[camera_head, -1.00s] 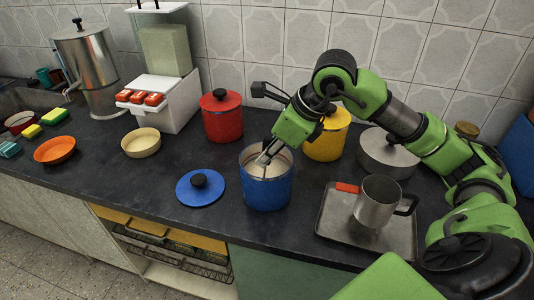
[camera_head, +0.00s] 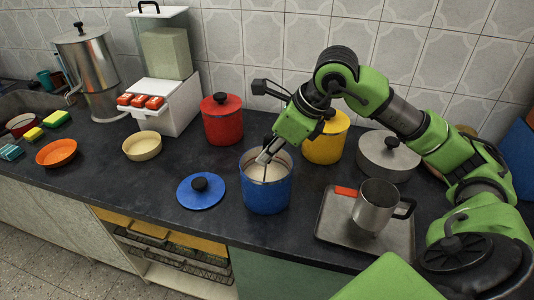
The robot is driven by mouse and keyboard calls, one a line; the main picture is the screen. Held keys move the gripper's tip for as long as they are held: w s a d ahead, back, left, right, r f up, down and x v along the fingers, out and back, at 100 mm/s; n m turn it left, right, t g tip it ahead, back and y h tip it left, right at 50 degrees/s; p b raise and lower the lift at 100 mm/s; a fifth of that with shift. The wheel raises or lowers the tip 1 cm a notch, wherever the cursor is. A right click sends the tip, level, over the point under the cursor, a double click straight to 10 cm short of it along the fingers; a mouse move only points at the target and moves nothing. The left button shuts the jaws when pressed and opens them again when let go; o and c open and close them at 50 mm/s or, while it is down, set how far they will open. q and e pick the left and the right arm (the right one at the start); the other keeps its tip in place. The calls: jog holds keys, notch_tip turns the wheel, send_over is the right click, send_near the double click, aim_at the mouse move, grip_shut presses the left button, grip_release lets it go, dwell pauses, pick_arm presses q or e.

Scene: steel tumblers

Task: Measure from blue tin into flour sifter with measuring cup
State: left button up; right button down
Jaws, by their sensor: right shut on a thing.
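The blue tin (camera_head: 266,193) stands open on the dark counter with pale powder (camera_head: 265,167) inside. Its blue lid (camera_head: 201,192) with a black knob lies on the counter to its left. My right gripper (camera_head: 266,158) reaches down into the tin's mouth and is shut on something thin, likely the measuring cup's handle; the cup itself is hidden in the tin. A steel mug-shaped vessel (camera_head: 375,207) with a dark handle, which looks like the flour sifter, stands upright on a metal tray (camera_head: 334,229) at the right. My left gripper is not in view.
A red tin (camera_head: 222,122) and a yellow tin (camera_head: 325,146) stand behind the blue tin. A lidded steel pot (camera_head: 387,157) is behind the tray, on which a red-orange item (camera_head: 346,191) also lies. A cream bowl (camera_head: 142,146) and an orange bowl (camera_head: 57,153) are left.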

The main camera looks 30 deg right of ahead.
jog(key=shift+s+d+r+p, duration=0.1)
jog(key=shift+s+r+p, duration=0.1)
jog(key=shift+r+p, duration=1.5)
jog(key=shift+s+r+p, duration=0.25)
jog(key=shift+r+p, duration=0.75)
jog(key=shift+r, duration=1.3)
jog(key=shift+s+d+r+p, duration=0.1)
jog(key=shift+s+r+p, duration=0.1)
jog(key=shift+r+p, duration=1.5)
jog(key=shift+r+b, duration=0.3)
notch_tip(320, 180, up, 5)
jog(key=p, duration=0.4)
